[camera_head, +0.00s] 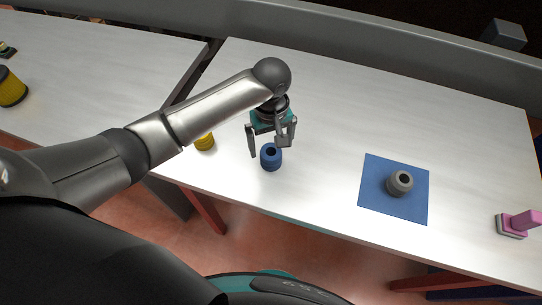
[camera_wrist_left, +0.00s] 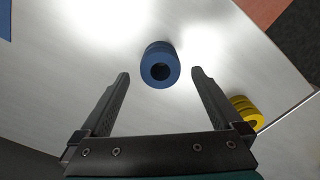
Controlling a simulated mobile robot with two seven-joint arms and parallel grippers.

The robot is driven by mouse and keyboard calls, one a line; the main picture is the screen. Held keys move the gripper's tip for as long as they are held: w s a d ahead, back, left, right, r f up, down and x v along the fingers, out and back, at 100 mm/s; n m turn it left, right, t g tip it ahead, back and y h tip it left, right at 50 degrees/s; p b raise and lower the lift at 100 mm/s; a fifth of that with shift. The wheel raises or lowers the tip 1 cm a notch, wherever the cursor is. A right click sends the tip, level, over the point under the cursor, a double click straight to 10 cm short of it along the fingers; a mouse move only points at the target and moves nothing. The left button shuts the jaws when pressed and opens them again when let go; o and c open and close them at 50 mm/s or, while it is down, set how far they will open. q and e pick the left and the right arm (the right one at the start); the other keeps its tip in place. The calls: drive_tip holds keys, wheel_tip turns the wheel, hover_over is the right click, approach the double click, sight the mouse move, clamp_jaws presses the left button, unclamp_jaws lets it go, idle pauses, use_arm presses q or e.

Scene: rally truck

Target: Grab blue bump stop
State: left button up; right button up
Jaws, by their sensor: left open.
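The blue bump stop (camera_head: 271,158) stands upright on the white table in the head view, a ribbed cylinder with a hole in its top. It also shows in the left wrist view (camera_wrist_left: 160,66), just beyond the fingertips and between their lines. My left gripper (camera_head: 269,148) is open and empty, with its fingers pointing down around or just above the bump stop. In the left wrist view the two fingers (camera_wrist_left: 160,74) are spread wider than the bump stop and do not appear to touch it. My right gripper is not in view.
A yellow ribbed piece (camera_head: 205,142) stands left of the bump stop near the table edge. A grey ring-shaped piece (camera_head: 399,183) sits on a blue mat (camera_head: 370,187) to the right. A pink object (camera_head: 524,220) is at the far right. The table (camera_head: 330,100) behind is clear.

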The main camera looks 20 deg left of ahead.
sight(271, 154)
use_arm(q)
wheel_tip(271, 154, down, 5)
drive_tip(key=shift+s+f+b, duration=0.1)
drive_tip(key=shift+b, duration=0.5)
drive_tip(key=shift+c, duration=0.2)
drive_tip(key=c, duration=1.4)
drive_tip(key=shift+c, duration=0.2)
drive_tip(key=shift+r, duration=0.2)
